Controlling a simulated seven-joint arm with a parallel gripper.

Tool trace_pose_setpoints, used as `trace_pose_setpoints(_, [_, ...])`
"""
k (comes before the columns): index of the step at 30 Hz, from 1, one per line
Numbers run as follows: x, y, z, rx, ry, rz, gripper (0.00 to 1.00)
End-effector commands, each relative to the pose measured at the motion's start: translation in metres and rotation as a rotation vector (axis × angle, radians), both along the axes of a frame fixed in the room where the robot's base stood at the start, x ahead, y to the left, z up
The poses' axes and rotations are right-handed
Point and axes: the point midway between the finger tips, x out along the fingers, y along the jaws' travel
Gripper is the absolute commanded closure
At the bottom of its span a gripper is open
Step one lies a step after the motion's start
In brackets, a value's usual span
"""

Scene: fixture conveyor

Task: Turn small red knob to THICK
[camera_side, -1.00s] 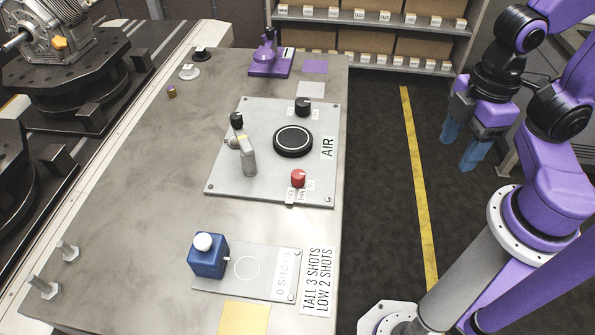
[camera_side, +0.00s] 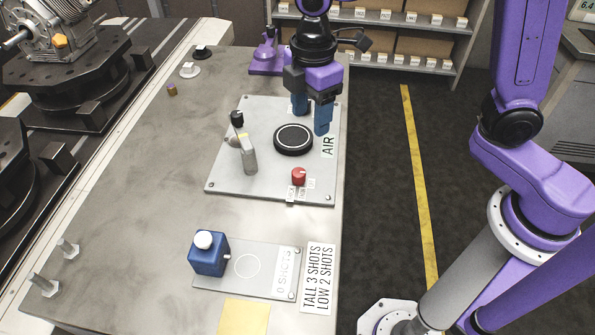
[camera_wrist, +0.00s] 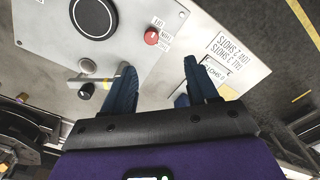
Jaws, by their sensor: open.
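The small red knob (camera_side: 298,176) sits near the front right corner of the grey panel (camera_side: 222,177), with small white labels around it, too small to read surely. It also shows in the wrist view (camera_wrist: 151,37), beyond and between my fingertips. My gripper (camera_side: 312,118) is open and empty, fingers pointing down. In the side view it is over the back right part of the panel, behind the red knob and apart from it.
A large black round dial (camera_side: 293,139) and a lever with a black ball (camera_side: 248,160) stand on the panel. The bench's left middle is clear.

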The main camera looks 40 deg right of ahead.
Motion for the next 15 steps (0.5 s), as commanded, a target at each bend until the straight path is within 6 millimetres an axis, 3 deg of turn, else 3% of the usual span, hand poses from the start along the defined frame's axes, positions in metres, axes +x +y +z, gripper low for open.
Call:
trace_pose_setpoints(6, [0.020, 0.012, -0.004, -0.002, 0.002, 0.043, 0.42])
trace_pose_setpoints(11, [0.022, 0.013, -0.012, -0.003, 0.003, 0.048, 0.42])
trace_pose_setpoints(15, [0.021, 0.012, -0.031, -0.006, 0.006, 0.048, 0.42])
